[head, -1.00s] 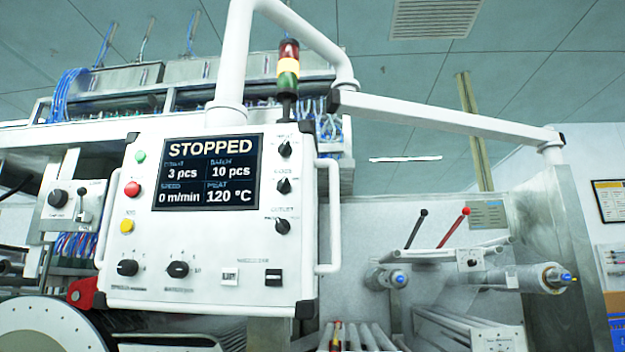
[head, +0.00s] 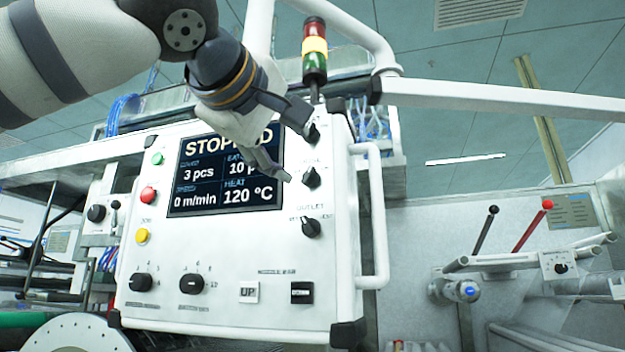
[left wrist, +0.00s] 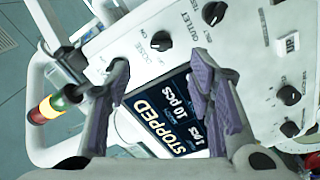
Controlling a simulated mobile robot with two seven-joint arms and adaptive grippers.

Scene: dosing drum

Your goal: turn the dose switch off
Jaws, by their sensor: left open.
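The white control panel (head: 240,305) carries a column of black rotary knobs right of its display. The middle knob (head: 312,177) seems to be the dose switch; its small label is hard to read. In the left wrist view this knob (left wrist: 160,40) shows just beyond and between the fingertips, with no contact visible. My left gripper (head: 291,145) is open and empty in front of the display's upper right. One fingertip is by the top knob (head: 312,132), the other left of the middle knob. In the left wrist view the gripper (left wrist: 160,72) has its fingers spread.
The display (head: 225,195) reads STOPPED, partly covered by my gripper. The outlet knob (head: 311,228) is below the middle one. A white handle (head: 376,215) lines the panel's right edge. A signal tower (head: 314,55) and white support arm (head: 480,97) stand above. Space before the lower panel is clear.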

